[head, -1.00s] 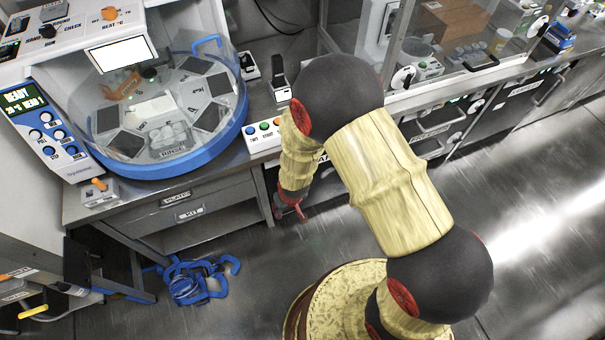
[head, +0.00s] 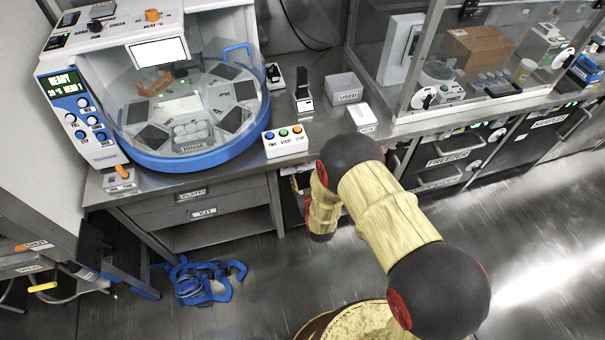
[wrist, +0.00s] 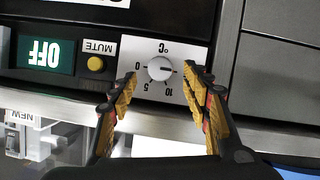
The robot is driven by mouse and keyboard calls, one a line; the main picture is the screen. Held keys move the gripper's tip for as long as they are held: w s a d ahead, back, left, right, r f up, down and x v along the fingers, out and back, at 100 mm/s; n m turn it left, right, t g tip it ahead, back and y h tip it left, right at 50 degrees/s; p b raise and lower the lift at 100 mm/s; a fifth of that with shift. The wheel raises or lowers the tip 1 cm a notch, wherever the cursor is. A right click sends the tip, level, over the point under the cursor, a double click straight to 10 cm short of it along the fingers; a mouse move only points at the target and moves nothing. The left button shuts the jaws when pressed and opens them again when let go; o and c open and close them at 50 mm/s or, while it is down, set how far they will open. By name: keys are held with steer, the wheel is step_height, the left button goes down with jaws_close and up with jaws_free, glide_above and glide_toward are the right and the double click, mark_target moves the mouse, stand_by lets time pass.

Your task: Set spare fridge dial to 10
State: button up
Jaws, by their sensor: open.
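A white dial (wrist: 160,68) sits on a white plate marked 0, 5, 10 and °C, upside down in the wrist view. A short dark mark shows at the knob's right side, away from the printed 0, 5 and 10. My gripper (wrist: 161,82) is open, with one yellow-and-black finger to each side of the knob; I cannot tell whether either touches it. Beside the dial are a yellow MUTE button (wrist: 95,64) and a green OFF display (wrist: 44,53). The panel's name label is cut off at the top. In the head view my gripper is hidden.
In the head view, a bench carries a domed machine (head: 180,155), a white button box (head: 285,141) and a grey USED box (head: 343,89). A FREEZER unit (head: 447,157) is under the counter. Blue loops (head: 200,282) lie on the floor. Open floor is at right.

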mark_target(301, 171)
steer(key=b+x, duration=0.1)
steer(key=x, duration=0.4)
steer(key=c, duration=0.3)
steer(key=c, duration=0.8)
steer(key=shift+c, duration=0.3)
steer(key=shift+m, duration=0.3)
steer(key=m+y+b, duration=0.2)
steer(key=m+y, duration=0.1)
steer(key=shift+d+f+m+g+b, duration=0.15)
steer(key=shift+m+g+b, duration=0.15)
steer(key=shift+g, duration=0.1)
steer(key=m+y+b, duration=0.1)
steer(key=m+y, duration=0.1)
steer(key=m, duration=0.2)
steer(key=shift+y+b, duration=0.3)
